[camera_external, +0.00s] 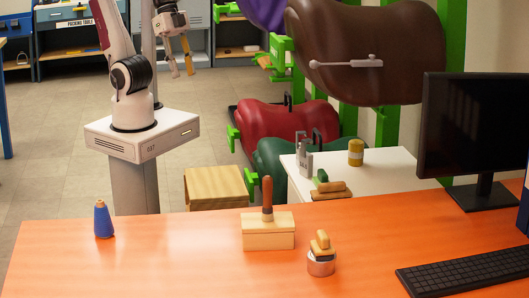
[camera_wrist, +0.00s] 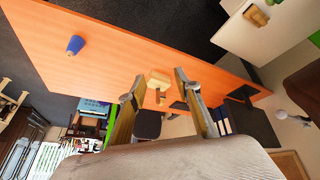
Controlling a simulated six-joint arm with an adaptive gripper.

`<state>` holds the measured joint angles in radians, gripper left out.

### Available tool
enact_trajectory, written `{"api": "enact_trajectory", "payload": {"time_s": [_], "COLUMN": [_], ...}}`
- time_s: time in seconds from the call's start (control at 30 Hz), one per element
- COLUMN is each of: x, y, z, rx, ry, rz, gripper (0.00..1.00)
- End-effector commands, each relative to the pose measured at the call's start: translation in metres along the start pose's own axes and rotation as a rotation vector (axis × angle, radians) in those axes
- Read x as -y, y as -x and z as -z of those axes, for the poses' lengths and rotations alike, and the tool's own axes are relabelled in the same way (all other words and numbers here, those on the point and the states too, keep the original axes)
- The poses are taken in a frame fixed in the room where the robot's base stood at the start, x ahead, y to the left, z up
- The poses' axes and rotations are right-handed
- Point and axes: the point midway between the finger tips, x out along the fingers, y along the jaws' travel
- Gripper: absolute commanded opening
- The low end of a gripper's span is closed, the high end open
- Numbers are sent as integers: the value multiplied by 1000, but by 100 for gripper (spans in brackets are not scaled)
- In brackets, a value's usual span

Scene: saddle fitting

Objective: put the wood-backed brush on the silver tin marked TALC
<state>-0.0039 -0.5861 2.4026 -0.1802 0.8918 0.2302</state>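A small round silver tin (camera_external: 320,267) stands on the orange table, right of centre; its marking is too small to read. A tan, wood-topped piece (camera_external: 321,243) that looks like a brush rests on top of this tin. Another wood-topped piece (camera_external: 331,190) lies on the white table beside something green; I cannot tell for certain which is the wood-backed brush. My gripper (camera_external: 183,73) is open and empty, high in the air behind the orange table, far from both. In the wrist view its fingers (camera_wrist: 160,112) are spread; the tin is not clearly visible there.
A wooden box with an upright handle (camera_external: 268,231) and a blue cone (camera_external: 103,220) stand on the orange table (camera_external: 170,265). A keyboard and monitor (camera_external: 475,130) are at the right. The white table (camera_external: 390,170) holds a grey bottle and a yellow tin (camera_external: 356,152). Saddles hang behind.

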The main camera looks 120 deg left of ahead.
Motion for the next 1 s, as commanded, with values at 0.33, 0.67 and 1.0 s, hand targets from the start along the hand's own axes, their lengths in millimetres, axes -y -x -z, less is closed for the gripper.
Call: {"api": "enact_trajectory", "payload": {"time_s": [0.33,0.67,1.0], "x": [27,30,30], "y": [13,14,14], "z": [-39,-43,-43], "rx": [-38,-42,-42], "ry": [98,110,109], "rz": [128,142,141], "gripper": [33,33,33]}}
